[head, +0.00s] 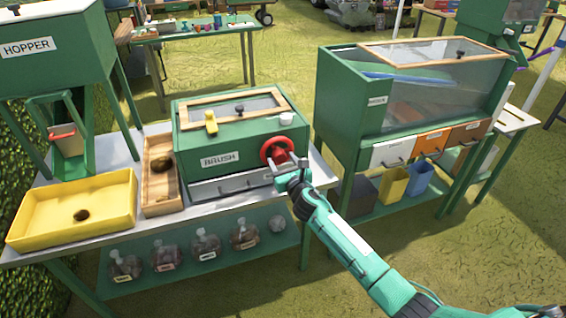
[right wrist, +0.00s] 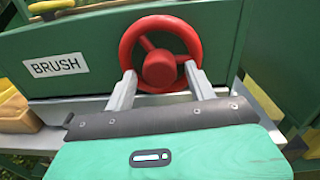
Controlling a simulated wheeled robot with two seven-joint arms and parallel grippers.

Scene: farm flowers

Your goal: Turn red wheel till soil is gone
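The red wheel (head: 266,148) is on the front of the green brush box (head: 240,138), right of its BRUSH label. In the right wrist view the wheel's round hub (right wrist: 160,68) is near the top middle, with spokes running to the rim. My right gripper (right wrist: 160,78) is at the wheel with its two fingers apart, one on each side of the lower hub. A gap seems to show between the fingertips and the hub; whether they touch the rim or spokes I cannot tell. No soil can be made out inside the box. My left gripper is out of view.
Left of the box are a wooden tray (head: 161,196) and a yellow tray (head: 30,222), each holding a brown lump. A drawer (head: 225,188) sits below the wheel. The HOPPER stand (head: 70,50) rises at the left. Another green cabinet (head: 345,100) stands at the right.

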